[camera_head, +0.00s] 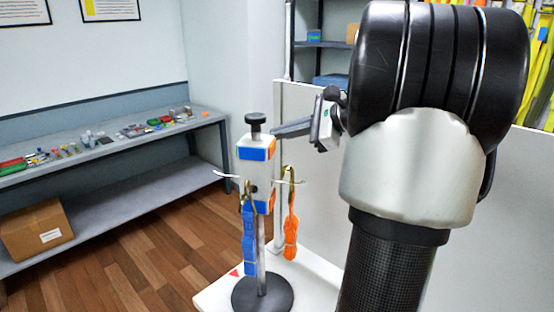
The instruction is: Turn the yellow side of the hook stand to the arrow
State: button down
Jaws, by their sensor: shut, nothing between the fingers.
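The hook stand has a black round base (263,294), a metal pole, a pale block head (255,173) and a black knob (256,121) on top. Its blue side (257,154) faces towards me and an orange side (275,147) shows narrowly at the right. A blue strap (250,238) and an orange strap (291,228) hang from its hooks. No yellow side shows; the far sides are hidden. The red arrow (234,272) lies at the base's left. My gripper (274,132) is shut and empty, its tips beside the head's upper right; contact is unclear.
The stand is on a white table (214,296), with a pale panel (310,185) behind it at the right. A grey bench (110,155) with small items runs along the left wall, a cardboard box (36,228) on its lower shelf. My arm hides much of the right.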

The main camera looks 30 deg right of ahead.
jog(key=s+d+f+n+g+h+b, duration=0.1)
jog(key=s+d+n+g+h, duration=0.15)
jog(key=n, duration=0.55)
jog(key=s+d+f+n+g+h+b, duration=0.1)
jog(key=s+n+g+h, duration=0.2)
jog(key=n, duration=0.4)
jog(key=w+a+f+t+p, duration=0.1)
jog(key=w+a+f, duration=0.2)
jog(key=w+f, duration=0.3)
jog(key=shift+w, duration=1)
jog(key=shift+w+f+n+t+y, duration=0.1)
jog(key=shift+n+t+y, duration=0.15)
jog(key=shift+n, duration=0.05)
